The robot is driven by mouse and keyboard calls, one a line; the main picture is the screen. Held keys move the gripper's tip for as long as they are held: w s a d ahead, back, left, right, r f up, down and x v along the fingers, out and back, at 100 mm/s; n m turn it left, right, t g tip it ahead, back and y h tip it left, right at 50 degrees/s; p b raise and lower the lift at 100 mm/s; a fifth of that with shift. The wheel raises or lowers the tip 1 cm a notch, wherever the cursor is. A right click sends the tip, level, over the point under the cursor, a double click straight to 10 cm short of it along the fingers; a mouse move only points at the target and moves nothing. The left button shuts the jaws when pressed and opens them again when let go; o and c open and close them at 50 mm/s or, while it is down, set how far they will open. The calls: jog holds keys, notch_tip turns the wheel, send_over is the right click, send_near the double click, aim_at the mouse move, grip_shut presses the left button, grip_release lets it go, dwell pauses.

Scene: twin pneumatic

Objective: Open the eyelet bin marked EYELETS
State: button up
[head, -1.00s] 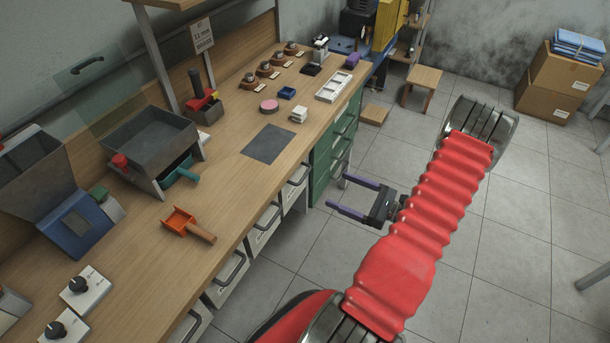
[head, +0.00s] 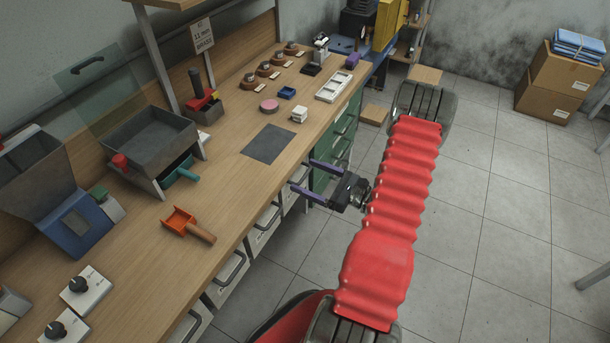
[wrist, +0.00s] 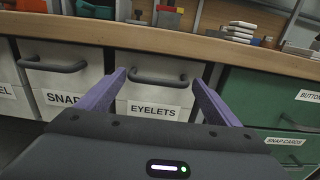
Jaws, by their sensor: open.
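The eyelet bin (wrist: 152,94) is a white drawer front under the bench, labelled EYELETS, with a dark bar handle (wrist: 158,79). It looks shut. In the wrist view the handle lies between and beyond the purple fingertips of my gripper (wrist: 160,76). My gripper (head: 302,178) is open and empty, its two purple fingers pointing at the bench front. In the wrist view the fingers frame the label, and the gripper body hides the lower part of the bin. I cannot tell whether the fingertips touch the bin.
A white bin marked SNAP (wrist: 62,72) is left of the eyelet bin. Green drawers (wrist: 250,98) are on the right, one labelled SNAP CARDS. The bench edge (wrist: 150,39) runs above the handles. Open tiled floor (head: 490,240) lies to the right of my arm.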

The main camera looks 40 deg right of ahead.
jog(key=shift+x, duration=0.9)
jog(key=shift+c, duration=0.6)
jog(key=shift+d, duration=0.1)
jog(key=c, duration=1.1)
